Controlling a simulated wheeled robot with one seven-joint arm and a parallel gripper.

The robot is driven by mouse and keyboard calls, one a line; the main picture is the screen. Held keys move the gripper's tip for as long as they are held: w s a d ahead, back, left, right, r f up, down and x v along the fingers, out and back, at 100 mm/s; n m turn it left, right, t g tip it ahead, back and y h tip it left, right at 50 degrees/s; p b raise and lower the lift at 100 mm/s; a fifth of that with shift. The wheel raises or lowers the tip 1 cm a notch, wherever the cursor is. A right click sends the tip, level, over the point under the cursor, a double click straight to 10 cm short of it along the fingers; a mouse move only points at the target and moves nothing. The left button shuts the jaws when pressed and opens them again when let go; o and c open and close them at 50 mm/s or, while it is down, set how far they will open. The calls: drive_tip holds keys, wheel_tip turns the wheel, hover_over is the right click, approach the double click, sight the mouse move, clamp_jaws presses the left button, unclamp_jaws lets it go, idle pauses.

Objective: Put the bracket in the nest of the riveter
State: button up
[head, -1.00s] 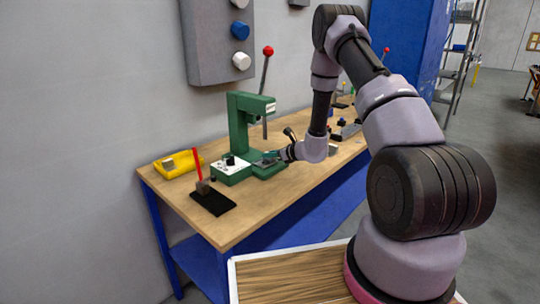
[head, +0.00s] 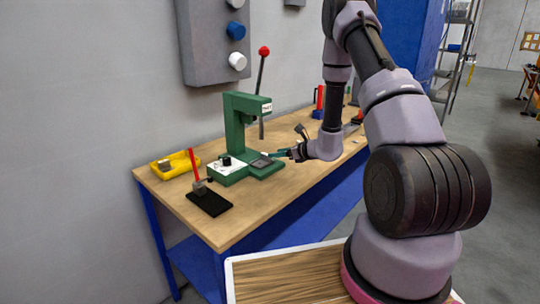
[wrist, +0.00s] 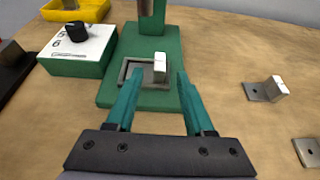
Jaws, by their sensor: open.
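The green riveter (head: 238,130) stands on the workbench, with a red-knobbed lever behind it. Its nest, a shallow grey-rimmed recess (wrist: 127,76), lies on the green base below the ram. In the wrist view a small metal bracket (wrist: 160,66) with a bright upright flange is in the right part of the nest; whether it lies fully flat I cannot tell. My gripper (wrist: 158,82) is open, its two teal fingers apart on either side of the line to the bracket, touching nothing that I can see. In the head view my gripper (head: 276,154) is just right of the riveter base.
Two more metal pieces, a bracket (wrist: 268,90) and another partly cut off (wrist: 308,151), lie on the bench at right. A white-topped control box (wrist: 82,45) adjoins the riveter. A yellow tray (head: 174,164) and a black mat (head: 209,204) with a red-handled tool lie left.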

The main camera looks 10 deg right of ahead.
drive_tip(key=s+a+r+n+g+y, duration=0.2)
drive_tip(key=s+a+r+n+g, duration=0.15)
drive_tip(key=s+r+n, duration=0.65)
drive_tip(key=s+a+r+n+g+y, duration=0.1)
drive_tip(key=s+a+r+n+g, duration=0.45)
drive_tip(key=r, duration=0.85)
drive_tip(key=s+d+r+n+t+h, duration=0.2)
drive_tip(key=s+d+r+n+h, duration=0.2)
drive_tip(key=s, duration=0.5)
drive_tip(key=s+d+r+n+t+h, duration=0.3)
drive_tip(key=s+d+r, duration=0.4)
drive_tip(key=s, duration=0.3)
drive_tip(key=shift+s+r+n+h, duration=0.25)
drive_tip(key=shift+r+n+h, duration=0.3)
drive_tip(key=shift+n+h, duration=0.45)
